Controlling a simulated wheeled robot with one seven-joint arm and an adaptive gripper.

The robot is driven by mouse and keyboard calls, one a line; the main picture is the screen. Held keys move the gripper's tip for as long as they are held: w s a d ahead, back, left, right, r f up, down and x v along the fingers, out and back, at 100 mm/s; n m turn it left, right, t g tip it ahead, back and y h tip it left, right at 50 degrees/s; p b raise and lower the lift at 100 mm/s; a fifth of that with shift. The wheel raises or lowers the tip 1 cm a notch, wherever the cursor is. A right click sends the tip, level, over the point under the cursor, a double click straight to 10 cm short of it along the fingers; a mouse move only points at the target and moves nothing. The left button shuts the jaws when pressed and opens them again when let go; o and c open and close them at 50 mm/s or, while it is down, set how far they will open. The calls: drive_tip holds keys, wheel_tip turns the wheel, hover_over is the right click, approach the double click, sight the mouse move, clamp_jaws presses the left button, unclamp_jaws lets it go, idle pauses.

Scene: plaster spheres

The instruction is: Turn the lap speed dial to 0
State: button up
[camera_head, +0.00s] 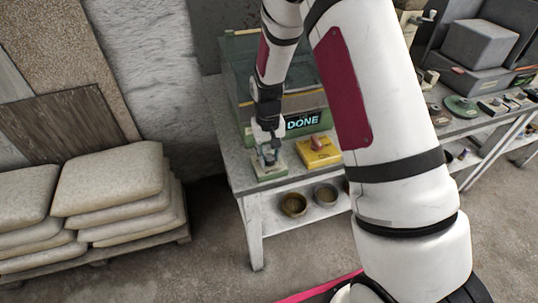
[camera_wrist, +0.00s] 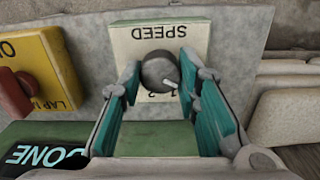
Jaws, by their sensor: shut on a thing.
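The speed dial (camera_wrist: 158,70) is a dark grey round knob on a cream panel marked SPEED (camera_wrist: 158,33), which shows upside down in the wrist view. A pale pointer mark on the knob points to the lower right in that view, near the figures 1 and 2; a 0 is not visible. My gripper (camera_wrist: 162,74) has its teal-padded fingers on both sides of the knob and is shut on it. In the head view my gripper (camera_head: 267,150) reaches down onto the small dial box (camera_head: 270,174) at the bench corner.
A yellow box with a red knob (camera_head: 318,149) stands just right of the dial box. Behind is a green tank-like unit with a DONE sign (camera_head: 303,121). Bowls (camera_head: 293,204) sit on the lower shelf. Stacked sacks (camera_head: 110,190) lie at left.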

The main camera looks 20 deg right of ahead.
sight(268, 157)
idle(0.5)
drive_tip(key=o, duration=1.2)
drive_tip(key=shift+c, duration=0.2)
wheel_tip(268, 157, up, 12)
drive_tip(key=shift+a, duration=0.2)
